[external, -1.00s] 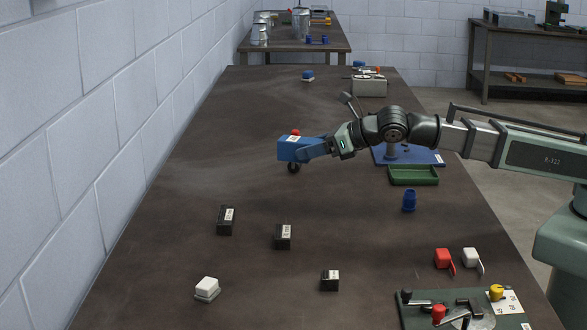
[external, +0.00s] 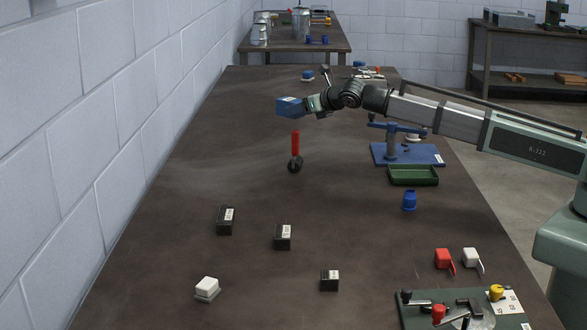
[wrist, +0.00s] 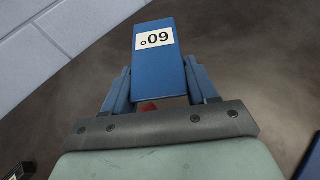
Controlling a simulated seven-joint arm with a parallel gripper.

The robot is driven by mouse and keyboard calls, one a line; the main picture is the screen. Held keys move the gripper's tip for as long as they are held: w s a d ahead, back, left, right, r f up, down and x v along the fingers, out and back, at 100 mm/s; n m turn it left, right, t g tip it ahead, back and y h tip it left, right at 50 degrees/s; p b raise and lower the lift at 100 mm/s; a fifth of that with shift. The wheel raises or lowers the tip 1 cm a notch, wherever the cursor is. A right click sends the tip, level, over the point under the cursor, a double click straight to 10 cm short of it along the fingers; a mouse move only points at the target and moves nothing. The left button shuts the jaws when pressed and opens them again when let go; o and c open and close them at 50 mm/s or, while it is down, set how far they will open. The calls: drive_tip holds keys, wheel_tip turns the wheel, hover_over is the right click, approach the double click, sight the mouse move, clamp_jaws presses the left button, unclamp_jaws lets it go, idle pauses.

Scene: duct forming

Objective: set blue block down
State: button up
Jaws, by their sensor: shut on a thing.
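The blue block (wrist: 158,78) is held between the two fingers of my gripper (wrist: 160,88) in the wrist view. A white label with dark digits shows on its face. In the external view my gripper (external: 300,106) is shut on the block (external: 287,106) at the arm's tip, raised above the dark table (external: 190,180). The block's underside is hidden. A red-handled tool with a black wheel (external: 295,145) appears just below the block in the external view. A bit of red (wrist: 149,105) shows behind the block in the wrist view.
Several small black labelled blocks (external: 283,237) lie nearer the camera, with a white block (external: 207,287) beside them. A green tray (external: 413,174), a blue stand (external: 391,150) and a blue cup-like part (external: 409,200) are at right. The left middle of the table is clear.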

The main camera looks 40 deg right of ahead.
drive_tip(key=w+d+m+h, duration=0.1)
drive_tip(key=w+d, duration=0.4)
drive_tip(key=d, duration=0.2)
hover_over(306, 158)
wheel_tip(306, 158, down, 4)
drive_tip(key=shift+w+f, duration=0.1)
drive_tip(key=shift+f, duration=5.4)
drive_tip(key=shift+f, duration=0.1)
drive_tip(key=o, duration=1.3)
drive_tip(key=v, duration=1.2)
drive_tip(key=shift+a, duration=0.15)
